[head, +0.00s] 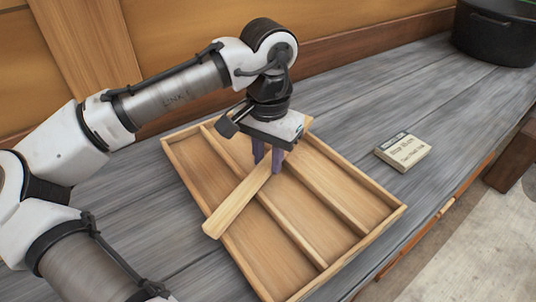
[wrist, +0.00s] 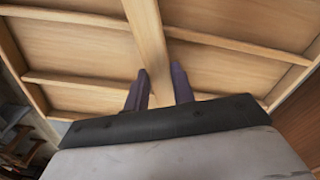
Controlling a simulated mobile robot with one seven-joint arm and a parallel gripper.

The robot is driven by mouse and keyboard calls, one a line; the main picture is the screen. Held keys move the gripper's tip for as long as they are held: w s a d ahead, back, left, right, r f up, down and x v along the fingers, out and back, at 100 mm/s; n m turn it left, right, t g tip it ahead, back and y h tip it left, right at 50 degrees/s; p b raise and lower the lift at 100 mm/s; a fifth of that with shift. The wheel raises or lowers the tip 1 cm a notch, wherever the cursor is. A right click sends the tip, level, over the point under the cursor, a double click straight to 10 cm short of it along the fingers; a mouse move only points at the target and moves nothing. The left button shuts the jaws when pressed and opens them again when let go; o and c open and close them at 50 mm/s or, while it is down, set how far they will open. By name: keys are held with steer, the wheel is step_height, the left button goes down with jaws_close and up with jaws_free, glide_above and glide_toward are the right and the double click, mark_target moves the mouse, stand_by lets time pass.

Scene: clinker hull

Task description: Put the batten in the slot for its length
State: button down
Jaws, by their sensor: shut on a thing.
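A long pale wooden batten (head: 235,207) lies slantwise across the wooden tray (head: 362,247). In the wrist view, the batten (wrist: 146,35) runs away between the fingers of my gripper (wrist: 159,76). The tray has thin dividers that part it into long slots. The batten crosses over dividers instead of lining up with a slot. Its near end reaches the left part of the tray. How high it is above the tray is hard to tell.
The tray stands on a grey plank bench (head: 340,110). A small stack of cards or a labelled block (head: 403,152) lies to its right. A black pot (head: 497,32) stands at the far right. A wooden wall (head: 190,30) rises behind the bench.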

mark_target(268, 161)
steer(key=shift+f, duration=0.15)
steer(key=c, duration=1.2)
jaws_free()
steer(key=shift+o, duration=0.2)
step_height(268, 161, up, 12)
steer(key=shift+r, duration=0.2)
steer(key=shift+p, duration=0.3)
